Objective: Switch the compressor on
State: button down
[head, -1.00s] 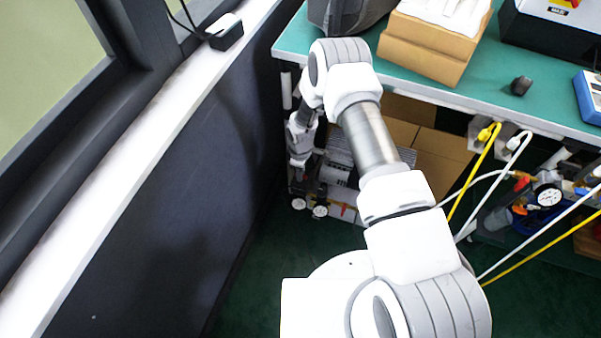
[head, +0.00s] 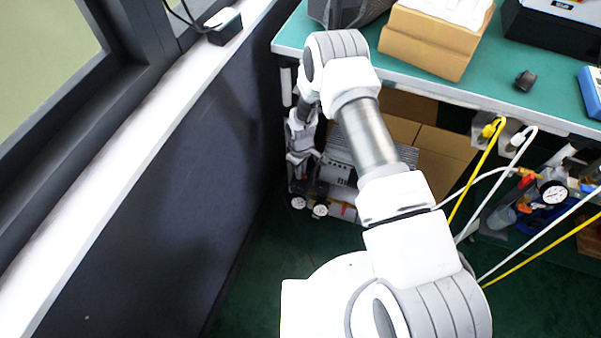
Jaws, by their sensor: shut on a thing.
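The compressor (head: 338,175), a light-grey ribbed unit with two small round gauges at its front, stands on the floor under the left end of the green bench. My arm reaches down in front of the bench's left corner. My gripper (head: 308,187) is at the compressor's left front, just above the gauges. It is small and dark here, and appears shut on a small part of the compressor. My wrist and the shadow hide that part, so I cannot tell the switch or its position.
A dark wall panel and white window sill (head: 150,130) run close along the left. The green bench (head: 480,85) holds cardboard boxes and a black case. Yellow and white hoses (head: 478,175) and a gauge (head: 553,193) hang at the right. Cartons (head: 440,160) stand beside the compressor.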

jog(key=m+b, duration=0.1)
jog(key=m, duration=0.2)
jog(key=shift+m, duration=0.4)
jog(key=m+b, duration=0.1)
jog(key=m, duration=0.2)
jog(key=shift+m, duration=0.3)
jog(key=m+b, duration=0.1)
jog(key=m, duration=0.5)
jog(key=shift+d+m, duration=0.1)
jog(key=shift+m, duration=0.3)
jog(key=c, duration=0.9)
grip_release()
notch_tip(320, 180, up, 18)
jog(key=p, duration=0.5)
jog(key=shift+f, duration=0.25)
